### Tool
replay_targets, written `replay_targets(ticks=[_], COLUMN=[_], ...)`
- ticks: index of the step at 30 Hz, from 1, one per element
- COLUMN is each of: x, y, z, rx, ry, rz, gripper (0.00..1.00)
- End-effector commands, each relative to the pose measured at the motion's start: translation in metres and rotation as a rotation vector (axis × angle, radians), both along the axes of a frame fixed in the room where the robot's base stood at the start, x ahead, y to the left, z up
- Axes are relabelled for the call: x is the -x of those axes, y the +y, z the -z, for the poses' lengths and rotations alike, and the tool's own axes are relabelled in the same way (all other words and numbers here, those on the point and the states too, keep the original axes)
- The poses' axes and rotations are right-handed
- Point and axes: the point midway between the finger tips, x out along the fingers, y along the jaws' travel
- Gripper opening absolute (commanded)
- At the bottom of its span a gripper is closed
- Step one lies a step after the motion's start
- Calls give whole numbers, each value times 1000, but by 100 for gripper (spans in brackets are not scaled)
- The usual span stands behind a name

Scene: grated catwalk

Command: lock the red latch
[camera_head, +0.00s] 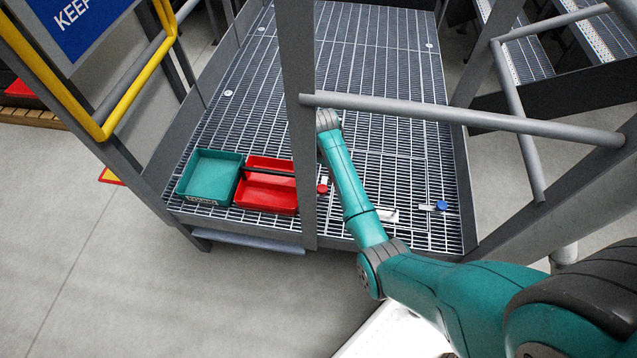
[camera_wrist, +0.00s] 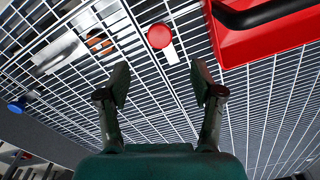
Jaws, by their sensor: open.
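The red latch shows in the wrist view as a round red knob (camera_wrist: 159,36) with a short white bar (camera_wrist: 171,54) next to it, above the grating. In the head view its red knob (camera_head: 322,188) sits just right of the red tray, partly beside the grey post. My gripper (camera_wrist: 160,84) is open and empty in the wrist view. Its two fingers are spread apart, and the knob appears beyond the fingertips, roughly centred between them and not touched. In the head view my gripper is hidden; only my arm shows.
A red tray (camera_head: 268,194) with a black handle and a teal tray (camera_head: 209,178) stand left of the latch. A blue knob (camera_head: 441,205) with a white bar lies to the right. A grey post (camera_head: 297,130) and rail (camera_head: 470,118) stand close to my arm.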

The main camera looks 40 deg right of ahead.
Motion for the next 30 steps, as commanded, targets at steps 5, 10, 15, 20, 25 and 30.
replay_targets(ticks=[5,10,15,20,25,30], x=[1,1,0,0,0,0], y=[0,0,0,0,0,0], z=[29,59,82,94,97,97], rx=[-1,-1,-1,0,0,0], ry=[3,2,1,0,0,0], rz=[0,0,0,0,0,0], gripper=[66,66,66,66,66,66])
